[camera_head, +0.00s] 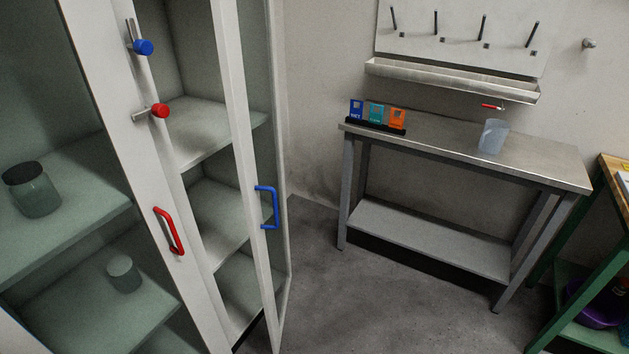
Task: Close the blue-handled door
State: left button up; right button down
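The blue-handled door (245,120) is a white-framed glass door on the tall white cabinet at the left. It stands open, seen at a steep angle, with a gap between it and the red-handled door's frame. Its blue handle (274,208) is a vertical bar on the door's frame. Shelves (215,130) inside the cabinet show through the gap. The red-handled door (120,140), with its red handle (169,231), is left of the gap; I cannot tell whether it is fully shut. Neither of my grippers is in view.
A blue knob (144,47) and red knob (160,110) stick out by the gap. Jars (37,190) sit on the left shelves. A metal table (450,145) with a beaker (493,137) stands right. Clear floor (350,300) lies between cabinet and table. A green bench (580,245) is far right.

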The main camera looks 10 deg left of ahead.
aim_at(274, 294)
jog(key=k, duration=1.15)
jog(key=z, duration=1)
jog(key=i, duration=0.9)
jog(key=u, duration=0.5)
jog(key=i, duration=0.5)
jog(key=u, duration=0.5)
